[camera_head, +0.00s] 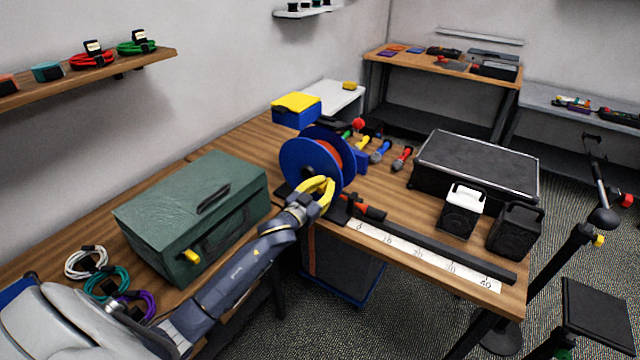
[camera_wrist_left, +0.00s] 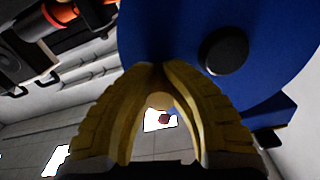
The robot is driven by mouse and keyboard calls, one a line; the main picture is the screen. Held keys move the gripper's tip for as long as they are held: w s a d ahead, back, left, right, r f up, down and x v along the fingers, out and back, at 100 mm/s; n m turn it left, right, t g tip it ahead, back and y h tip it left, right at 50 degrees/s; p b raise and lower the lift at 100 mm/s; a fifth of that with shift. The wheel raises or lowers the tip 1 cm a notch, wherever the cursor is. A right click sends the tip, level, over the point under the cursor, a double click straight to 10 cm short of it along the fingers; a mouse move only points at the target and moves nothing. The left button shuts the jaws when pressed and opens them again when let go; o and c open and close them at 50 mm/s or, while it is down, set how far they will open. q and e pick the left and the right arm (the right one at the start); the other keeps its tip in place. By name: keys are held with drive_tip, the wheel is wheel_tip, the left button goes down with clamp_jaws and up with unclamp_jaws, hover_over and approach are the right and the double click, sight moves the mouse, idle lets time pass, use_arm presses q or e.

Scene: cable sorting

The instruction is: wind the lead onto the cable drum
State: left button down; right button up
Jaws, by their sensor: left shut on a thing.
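The cable drum (camera_head: 303,162) stands on the wooden bench, with blue side discs and orange-red lead (camera_head: 334,152) wound between them. My left gripper (camera_head: 327,188), with yellow fingers, is at the near lower side of the drum. In the left wrist view its fingertips (camera_wrist_left: 157,75) meet in front of the blue disc (camera_wrist_left: 280,45), below a black hub (camera_wrist_left: 223,50). A small tan rounded piece (camera_wrist_left: 159,101), seemingly the drum's crank knob, shows between the fingers. An orange-red strip (camera_head: 311,250), perhaps lead, hangs below the bench edge. My right gripper is not in view.
A measuring strip (camera_head: 420,256) runs along the bench's front edge, with a black bar and an orange-black part (camera_head: 369,212). A green case (camera_head: 190,220) stands left of the drum. A black case (camera_head: 475,170) and two small speakers stand right.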

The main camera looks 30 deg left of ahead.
use_arm(q)
drive_tip(key=c, duration=1.2)
unclamp_jaws()
drive_tip(key=s, duration=1.2)
drive_tip(key=shift+a, duration=0.45)
